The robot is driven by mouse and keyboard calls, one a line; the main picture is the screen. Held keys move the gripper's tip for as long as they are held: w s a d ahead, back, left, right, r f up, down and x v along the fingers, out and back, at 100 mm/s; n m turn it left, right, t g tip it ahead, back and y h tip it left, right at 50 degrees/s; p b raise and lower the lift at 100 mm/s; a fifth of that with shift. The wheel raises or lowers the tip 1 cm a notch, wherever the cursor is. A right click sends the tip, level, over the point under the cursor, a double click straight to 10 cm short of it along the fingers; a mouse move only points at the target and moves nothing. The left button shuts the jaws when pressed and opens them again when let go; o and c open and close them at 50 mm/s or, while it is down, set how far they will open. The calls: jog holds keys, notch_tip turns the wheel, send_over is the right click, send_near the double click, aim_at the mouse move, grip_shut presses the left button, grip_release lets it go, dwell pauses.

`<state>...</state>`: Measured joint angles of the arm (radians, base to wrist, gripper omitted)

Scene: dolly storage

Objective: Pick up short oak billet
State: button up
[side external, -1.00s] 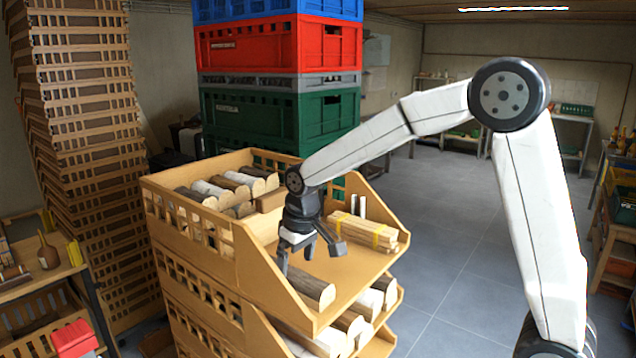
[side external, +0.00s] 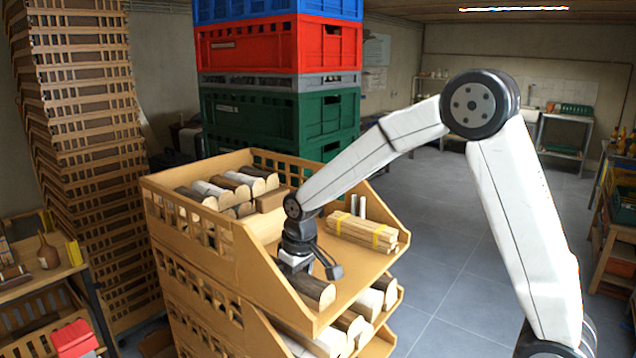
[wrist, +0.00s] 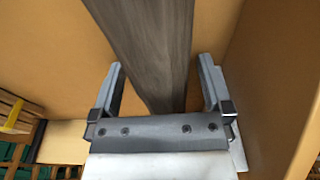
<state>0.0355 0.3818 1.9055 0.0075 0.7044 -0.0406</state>
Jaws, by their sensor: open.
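The short oak billet (side external: 313,291) lies near the front left of the top wooden bin, with a pale cut end and dark bark. In the wrist view the grey-brown billet (wrist: 158,45) runs between the two fingers. My gripper (side external: 297,264) is low over the billet's back part. In the wrist view my gripper (wrist: 160,80) is open, one finger on each side of the billet with visible gaps. The billet's far end is hidden under the gripper in the side view.
The bin's left wall (side external: 262,285) is close beside the gripper. A yellow-strapped bundle of sticks (side external: 362,232) lies to the right. Split logs (side external: 235,188) are piled at the back. Bare bin floor (side external: 357,268) lies between billet and bundle. More filled bins stand below.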

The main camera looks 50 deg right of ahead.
grip_shut()
jog(key=shift+r, duration=0.1)
jog(key=shift+w+r, duration=0.1)
jog(key=shift+r, duration=0.3)
jog(key=r, duration=0.2)
jog(key=shift+s+r, duration=0.2)
jog(key=shift+r, duration=0.1)
jog(key=s+r, duration=0.2)
jog(key=r, duration=0.1)
jog(key=s+r, duration=0.2)
jog(key=s, duration=0.1)
jog(key=shift+r, duration=0.4)
jog(key=s+r, duration=0.3)
jog(key=s, duration=0.5)
jog(key=shift+s+a+r, duration=0.2)
jog(key=shift+s+r, duration=0.1)
jog(key=shift+s, duration=0.05)
